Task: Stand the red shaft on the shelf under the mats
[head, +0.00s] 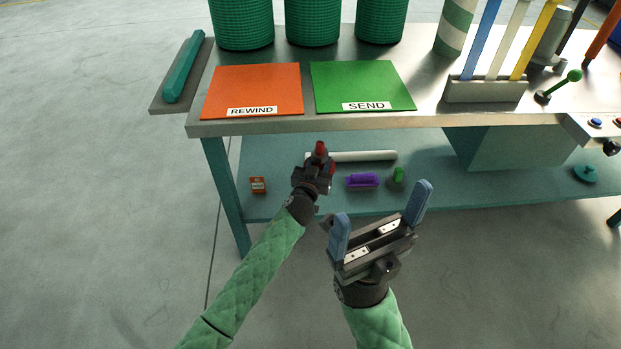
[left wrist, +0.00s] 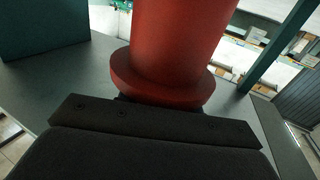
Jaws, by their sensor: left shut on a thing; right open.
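The red shaft (head: 320,148) is held in my left gripper (head: 319,172), which is shut on it. In the left wrist view the red shaft (left wrist: 182,45) fills the middle, with a wider collar low on it near the gripper's dark body. Its far end is out of that frame. In the head view the shaft is small and partly hidden by the gripper, at the lower shelf (head: 285,202) under the orange mat (head: 255,85) and green mat (head: 360,82). I cannot tell whether it touches the shelf. My right gripper (head: 382,220) is open and empty in front of the shelf.
A teal table leg (head: 226,190) stands to the left. A large teal block (head: 515,148) fills the shelf's right.

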